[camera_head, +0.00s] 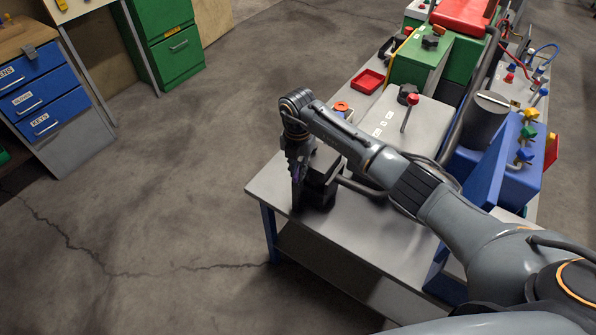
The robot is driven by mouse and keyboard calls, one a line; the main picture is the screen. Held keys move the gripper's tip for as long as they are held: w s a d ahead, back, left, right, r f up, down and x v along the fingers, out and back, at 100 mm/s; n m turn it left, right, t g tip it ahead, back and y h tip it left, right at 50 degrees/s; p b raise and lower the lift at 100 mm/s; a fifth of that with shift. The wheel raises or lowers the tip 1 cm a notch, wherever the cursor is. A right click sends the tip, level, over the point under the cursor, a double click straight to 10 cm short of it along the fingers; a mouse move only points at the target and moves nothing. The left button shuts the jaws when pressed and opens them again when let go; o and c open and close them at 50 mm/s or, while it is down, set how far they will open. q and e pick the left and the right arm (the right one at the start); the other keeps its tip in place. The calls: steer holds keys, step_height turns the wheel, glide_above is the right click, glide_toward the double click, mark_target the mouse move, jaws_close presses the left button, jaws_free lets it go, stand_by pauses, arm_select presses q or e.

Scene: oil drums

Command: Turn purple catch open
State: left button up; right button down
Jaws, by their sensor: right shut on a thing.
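My right arm reaches in from the right over the grey workbench (381,245). My right gripper (296,190) points down at the bench's near left corner, beside a dark block-like fixture (320,187). A small bit of purple (295,172), which looks like the purple catch, shows between the fingers. The gripper is shut on it. Most of the catch is hidden by the fingers, so how far it is turned cannot be told. My left gripper is out of view.
Drawer cabinets (40,98) stand at the left. The floor between is clear.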

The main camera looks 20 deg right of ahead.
steer(key=n+b, duration=0.1)
steer(key=n, duration=0.1)
steer(key=n+b, duration=0.2)
steer(key=shift+w+f+n, duration=0.1)
steer(key=shift+f+n, duration=0.1)
steer(key=shift+n, duration=0.1)
steer(key=n+b, duration=0.3)
steer(key=shift+a+n+b, duration=0.1)
steer(key=shift+n+b, duration=0.2)
steer(key=shift+n, duration=0.1)
steer(key=n+b, duration=0.3)
steer(key=n, duration=0.1)
steer(key=shift+a+r+n+b, duration=0.15)
steer(key=shift+n+b, duration=1)
steer(key=shift+n, duration=0.35)
steer(key=shift+r, duration=0.1)
steer(key=c, duration=1.4)
jaws_free()
